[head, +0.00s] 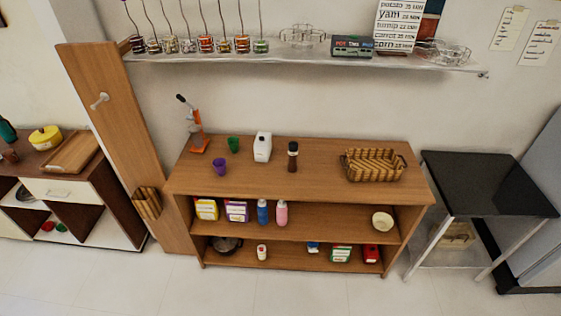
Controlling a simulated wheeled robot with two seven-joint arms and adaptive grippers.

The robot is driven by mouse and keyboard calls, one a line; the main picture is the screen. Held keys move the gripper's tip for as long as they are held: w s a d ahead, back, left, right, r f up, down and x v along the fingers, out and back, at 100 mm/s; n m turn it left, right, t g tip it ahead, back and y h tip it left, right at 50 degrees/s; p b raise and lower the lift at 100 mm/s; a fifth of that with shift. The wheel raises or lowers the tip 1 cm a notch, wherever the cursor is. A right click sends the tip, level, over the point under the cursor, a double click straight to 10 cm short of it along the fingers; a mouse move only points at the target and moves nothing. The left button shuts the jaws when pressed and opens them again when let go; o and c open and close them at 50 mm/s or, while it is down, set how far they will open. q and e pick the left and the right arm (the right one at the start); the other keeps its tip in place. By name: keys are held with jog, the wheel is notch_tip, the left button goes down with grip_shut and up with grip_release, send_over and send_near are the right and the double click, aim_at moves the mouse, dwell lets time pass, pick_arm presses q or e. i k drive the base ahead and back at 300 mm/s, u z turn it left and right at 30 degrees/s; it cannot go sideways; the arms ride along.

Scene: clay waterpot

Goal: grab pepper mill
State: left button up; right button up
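A dark pepper mill (293,157) with a black top and brown lower part stands upright on the top of the wooden shelf unit (320,186). It stands to the right of a white container (262,147) and to the left of a woven basket (372,165), apart from both. Nothing covers it. Neither of my grippers shows in the head view.
A green cup (233,144), a purple cup (219,167) and an orange-based juicer-like device (198,140) stand on the unit's left part. A wall shelf (300,58) with jars hangs above. A black-topped table (485,183) stands at right. The floor in front is clear.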

aim_at(292, 167)
jog(key=u, duration=0.65)
jog(key=i, duration=0.6)
jog(key=u, duration=0.65)
jog(key=i, duration=0.8)
jog(key=z, duration=0.3)
